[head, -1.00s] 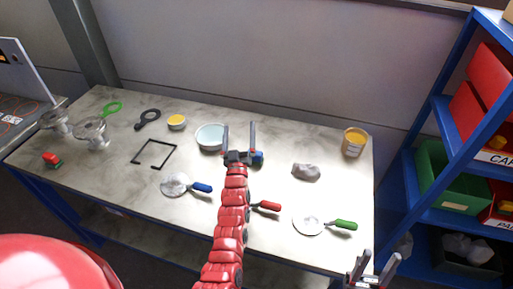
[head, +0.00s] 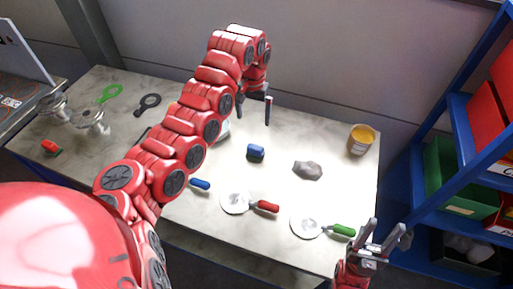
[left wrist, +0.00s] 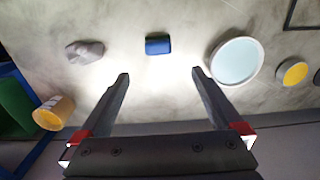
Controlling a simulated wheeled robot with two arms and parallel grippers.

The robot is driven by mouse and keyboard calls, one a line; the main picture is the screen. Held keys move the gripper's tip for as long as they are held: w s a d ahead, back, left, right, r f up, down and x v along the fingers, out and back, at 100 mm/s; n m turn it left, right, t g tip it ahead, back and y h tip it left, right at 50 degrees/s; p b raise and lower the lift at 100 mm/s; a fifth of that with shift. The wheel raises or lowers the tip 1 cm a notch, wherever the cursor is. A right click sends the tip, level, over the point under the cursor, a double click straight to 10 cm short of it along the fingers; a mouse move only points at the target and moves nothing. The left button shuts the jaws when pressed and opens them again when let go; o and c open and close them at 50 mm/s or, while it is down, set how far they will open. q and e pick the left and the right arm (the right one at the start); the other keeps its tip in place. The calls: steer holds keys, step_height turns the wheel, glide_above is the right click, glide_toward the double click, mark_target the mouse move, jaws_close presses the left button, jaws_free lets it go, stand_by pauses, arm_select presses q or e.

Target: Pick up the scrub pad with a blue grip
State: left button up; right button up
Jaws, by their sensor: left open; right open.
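The scrub pad with a blue grip (head: 255,152) lies on the marbled table, right of the middle in the head view. In the left wrist view the blue pad (left wrist: 158,45) shows beyond the fingertips, roughly centred between them. My left gripper (head: 253,110) is open and empty, apart from the pad and on its far side, toward the wall. Its two dark fingers (left wrist: 160,76) are spread wide in the left wrist view. My right gripper (head: 384,236) is open and empty off the table's front right corner.
A grey lump (head: 307,170) lies right of the pad, and a yellow-filled jar (head: 361,140) stands behind it. A pale blue-filled bowl (left wrist: 236,61) is on the pad's other side. Tools with red (head: 265,206) and green (head: 341,230) handles lie in front.

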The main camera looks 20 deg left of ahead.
arm_select(q)
glide_above(255, 147)
steer(key=f, duration=0.7)
steer(key=shift+s, duration=0.2)
steer(key=f+p, duration=0.1)
steer(key=f, duration=0.1)
steer(key=f+p, duration=0.1)
steer(key=f, duration=0.1)
steer(key=shift+a+f, duration=0.2)
steer(key=shift+f, duration=0.1)
steer(key=shift+w+d+f+p, duration=0.1)
steer(key=shift+f+p, duration=0.45)
steer(key=shift+p, duration=0.05)
steer(key=shift+w+d+f+p, duration=0.15)
steer(key=shift+f+p, duration=0.3)
steer(key=shift+f, duration=1.8)
steer(key=shift+c, duration=0.2)
steer(key=c, duration=1.2)
steer(key=shift+r, duration=0.2)
